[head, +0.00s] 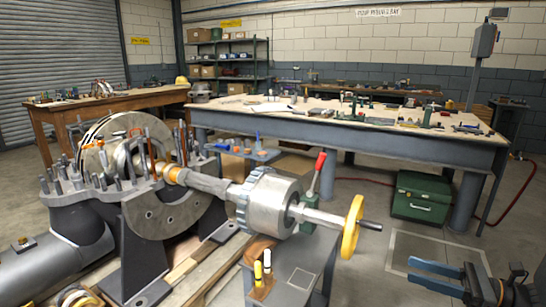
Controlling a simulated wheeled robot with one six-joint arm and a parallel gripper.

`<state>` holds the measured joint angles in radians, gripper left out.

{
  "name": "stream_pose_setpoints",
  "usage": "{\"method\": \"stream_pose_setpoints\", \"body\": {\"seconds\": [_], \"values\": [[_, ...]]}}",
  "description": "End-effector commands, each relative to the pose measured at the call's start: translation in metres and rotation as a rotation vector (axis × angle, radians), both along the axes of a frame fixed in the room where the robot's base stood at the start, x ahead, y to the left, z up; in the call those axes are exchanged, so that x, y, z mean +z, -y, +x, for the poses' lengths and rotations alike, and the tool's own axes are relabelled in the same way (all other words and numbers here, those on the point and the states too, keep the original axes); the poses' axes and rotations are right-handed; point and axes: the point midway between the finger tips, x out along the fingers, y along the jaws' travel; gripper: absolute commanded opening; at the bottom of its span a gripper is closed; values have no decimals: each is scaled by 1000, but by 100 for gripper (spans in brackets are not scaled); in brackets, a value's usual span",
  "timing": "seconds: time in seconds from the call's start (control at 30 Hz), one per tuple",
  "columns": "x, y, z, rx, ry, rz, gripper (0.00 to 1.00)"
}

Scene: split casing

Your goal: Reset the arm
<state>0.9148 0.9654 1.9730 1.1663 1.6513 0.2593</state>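My gripper (412,268) is at the bottom right corner, with its blue-edged fingers pointing left. The two fingers show a gap between them, and I see nothing held there. The dark wrist behind it (482,287) is partly cut off by the frame's edge. The gripper is apart from the open split casing (125,235) on the left, with bare floor behind and left of it. A shaft with a large metal hub (268,203) and a yellow handwheel (352,226) reaches from the casing toward the middle.
A grey stand (300,280) with yellow-handled tools is left of my gripper. A green toolbox (421,197) sits on the floor behind it. A long workbench (400,150) with many small parts crosses the back. A red hose (510,195) lies at right. A floor plate (425,250) is clear.

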Motion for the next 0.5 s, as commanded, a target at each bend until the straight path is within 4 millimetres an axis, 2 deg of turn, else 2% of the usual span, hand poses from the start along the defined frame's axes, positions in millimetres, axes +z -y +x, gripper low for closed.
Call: {"method": "stream_pose_setpoints", "body": {"seconds": [0.07, 0.27, 0.5], "values": [[0, 1, 0, -2, 0, 0, 39], [7, -20, -7, 81, -8, -76, 39], [16, -57, -21, 231, -11, -202, 39]]}}
